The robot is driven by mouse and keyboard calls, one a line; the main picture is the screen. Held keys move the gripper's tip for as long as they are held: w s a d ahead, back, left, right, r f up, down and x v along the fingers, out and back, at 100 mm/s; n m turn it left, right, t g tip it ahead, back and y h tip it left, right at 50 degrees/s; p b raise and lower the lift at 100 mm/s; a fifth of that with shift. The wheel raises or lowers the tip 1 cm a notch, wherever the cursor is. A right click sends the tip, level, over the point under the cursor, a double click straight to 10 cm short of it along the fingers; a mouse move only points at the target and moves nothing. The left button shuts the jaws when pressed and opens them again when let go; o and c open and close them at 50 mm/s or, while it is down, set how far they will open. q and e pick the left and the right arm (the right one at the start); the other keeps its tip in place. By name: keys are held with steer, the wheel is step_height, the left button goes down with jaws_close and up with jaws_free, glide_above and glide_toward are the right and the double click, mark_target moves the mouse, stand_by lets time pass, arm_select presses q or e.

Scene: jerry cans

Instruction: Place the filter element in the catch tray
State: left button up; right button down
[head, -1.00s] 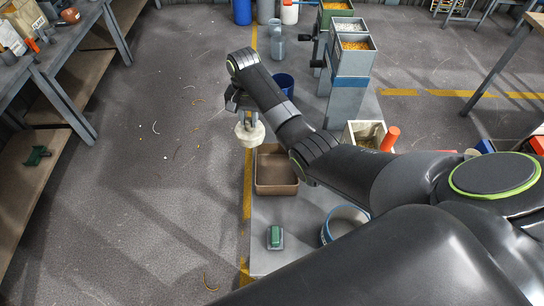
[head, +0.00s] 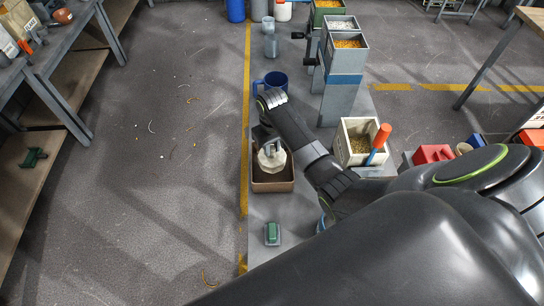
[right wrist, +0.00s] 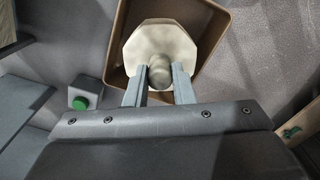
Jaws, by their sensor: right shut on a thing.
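The filter element is a cream, eight-sided piece with a knob (head: 273,158). In the head view it is over the brown catch tray (head: 272,187), inside the tray's outline. My right gripper (head: 268,143) is shut on its knob from above. In the right wrist view the two fingers (right wrist: 159,80) flank the knob of the filter element (right wrist: 160,43), and the tray's rim (right wrist: 118,40) shows around it. I cannot tell whether the filter element touches the tray floor. My left gripper is not in view.
A green button box (head: 272,233) stands in front of the tray. A blue mug (head: 275,82) is behind it, and a cream bin of pellets (head: 354,148) with an orange-handled tool is to the right. Grey hoppers (head: 343,90) stand at the back right.

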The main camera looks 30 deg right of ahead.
mark_target(272, 155)
steer(key=shift+f, duration=2.75)
steer(key=c, duration=1.2)
jaws_free()
steer(key=shift+f, duration=0.1)
steer(key=shift+c, duration=0.2)
steer(key=shift+r, duration=0.55)
step_height(272, 155, up, 11)
steer(key=shift+r, duration=0.1)
steer(key=shift+r, duration=0.1)
